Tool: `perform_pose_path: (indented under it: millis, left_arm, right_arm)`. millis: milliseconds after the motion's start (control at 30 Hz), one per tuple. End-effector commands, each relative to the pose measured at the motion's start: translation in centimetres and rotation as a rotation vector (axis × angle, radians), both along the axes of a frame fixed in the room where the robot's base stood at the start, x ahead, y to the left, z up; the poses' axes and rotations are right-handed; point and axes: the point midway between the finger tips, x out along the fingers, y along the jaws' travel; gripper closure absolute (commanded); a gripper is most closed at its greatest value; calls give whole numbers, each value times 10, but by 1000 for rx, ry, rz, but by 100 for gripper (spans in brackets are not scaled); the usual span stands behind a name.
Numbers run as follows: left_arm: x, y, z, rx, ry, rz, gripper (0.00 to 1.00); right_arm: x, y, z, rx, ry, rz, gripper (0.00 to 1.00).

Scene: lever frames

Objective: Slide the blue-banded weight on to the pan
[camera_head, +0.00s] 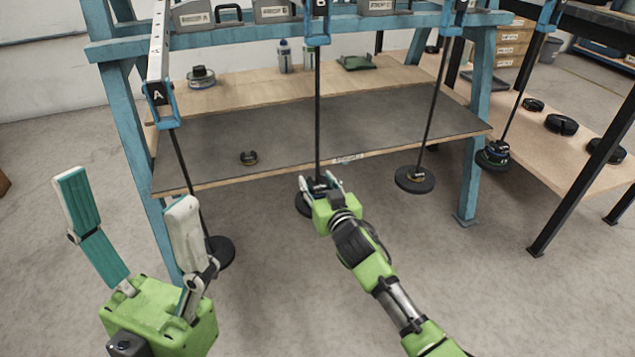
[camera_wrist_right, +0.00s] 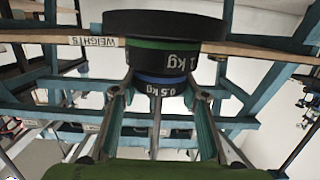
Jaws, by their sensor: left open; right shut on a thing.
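The blue-banded weight (camera_wrist_right: 165,81), marked 0.5 kg, is between the fingers of my right gripper (camera_wrist_right: 161,98), which is shut on it. In the wrist view, which looks upside down, it lines up with a green-banded 1 kg weight (camera_wrist_right: 165,45) and the wide black pan (camera_wrist_right: 160,20). I cannot tell whether the two weights touch. In the head view my right gripper (camera_head: 320,184) is at the foot of rod B, over the middle pan (camera_head: 302,208), and hides most of the weight. My left gripper (camera_head: 125,190) is open and empty at the left.
A grey-topped shelf (camera_head: 330,125) stands behind the pans, with a small dark weight (camera_head: 249,157) on it. Other pans hang at the left (camera_head: 222,252) and right (camera_head: 414,180). Blue frame posts (camera_head: 475,140) flank the shelf. The floor in front is clear.

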Motion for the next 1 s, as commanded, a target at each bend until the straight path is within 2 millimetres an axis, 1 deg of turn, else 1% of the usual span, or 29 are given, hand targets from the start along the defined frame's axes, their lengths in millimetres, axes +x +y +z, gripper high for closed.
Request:
perform_pose_path:
  millis: [333, 367, 400, 433, 667, 700, 1000]
  left_arm:
    - [0, 0, -1, 0, 0, 0, 27]
    - [0, 0, -1, 0, 0, 0, 27]
    - [0, 0, -1, 0, 0, 0, 27]
    - [0, 0, -1, 0, -1, 0, 27]
    - [0, 0, -1, 0, -1, 0, 27]
    - [0, 0, -1, 0, -1, 0, 27]
    - [-1, 1, 1, -2, -5, 2, 27]
  right_arm:
    - [0, 1, 1, 2, -6, 2, 88]
    - [0, 1, 1, 2, -6, 2, 52]
    - [0, 1, 1, 2, -5, 1, 41]
    - [0, 1, 1, 2, -5, 1, 40]
    - [0, 0, -1, 1, -2, 1, 40]
    - [0, 0, -4, -1, 4, -1, 40]
    - [0, 0, -3, -1, 2, 0, 40]
